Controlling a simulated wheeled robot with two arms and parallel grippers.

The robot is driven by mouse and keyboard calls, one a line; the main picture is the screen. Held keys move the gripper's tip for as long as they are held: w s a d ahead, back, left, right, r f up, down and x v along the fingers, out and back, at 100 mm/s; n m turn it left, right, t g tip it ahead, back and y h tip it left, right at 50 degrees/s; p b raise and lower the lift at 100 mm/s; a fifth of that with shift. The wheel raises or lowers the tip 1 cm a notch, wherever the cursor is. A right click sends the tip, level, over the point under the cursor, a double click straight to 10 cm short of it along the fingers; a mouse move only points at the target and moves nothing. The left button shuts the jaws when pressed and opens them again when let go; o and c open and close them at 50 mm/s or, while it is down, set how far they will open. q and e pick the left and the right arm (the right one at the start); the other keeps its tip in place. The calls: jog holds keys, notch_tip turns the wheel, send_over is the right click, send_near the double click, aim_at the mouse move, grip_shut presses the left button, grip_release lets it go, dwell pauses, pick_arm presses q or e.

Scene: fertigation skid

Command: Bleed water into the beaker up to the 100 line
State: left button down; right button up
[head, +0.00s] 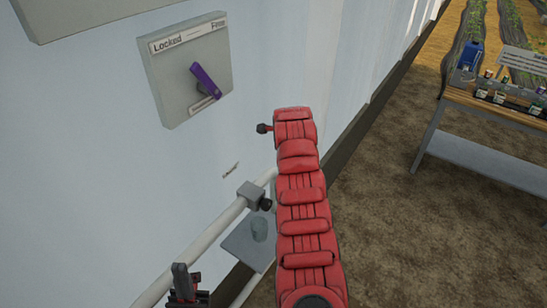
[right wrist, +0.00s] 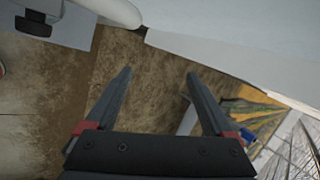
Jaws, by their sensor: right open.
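A red arm passes right of the beaker. My right gripper (right wrist: 160,73) is open and empty in the right wrist view.
A bench (head: 490,105) with bottles and small containers stands at far right. Bare soil lies between wall and bench.

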jog(key=s+a+r+m+g+y+p, duration=0.1)
jog(key=s+a+m+g, duration=0.15)
jog(key=s, duration=0.35)
jog(key=s+a+r+m+g+y, duration=0.1)
jog(key=s+a+r+m+g, duration=0.15)
jog(key=s, duration=0.35)
jog(key=n+g+p, duration=0.1)
jog(key=p, duration=0.4)
send_over(267, 201)
jog(key=d, duration=0.1)
jog(key=f, duration=1.2)
jog(key=shift+s+f, duration=0.15)
jog(key=shift+s, duration=0.2)
jog(key=f, duration=0.4)
jog(key=shift+w+a+b, duration=0.2)
jog(key=shift+a+b, duration=0.1)
jog(key=shift+b, duration=0.05)
jog(key=shift+w+a+f+b, duration=0.1)
jog(key=shift+f+b, duration=0.1)
jog(key=shift+f, duration=0.25)
jog(key=shift+w+a+f+b, duration=0.1)
jog(key=shift+f+b, duration=0.05)
jog(key=shift+f, duration=0.25)
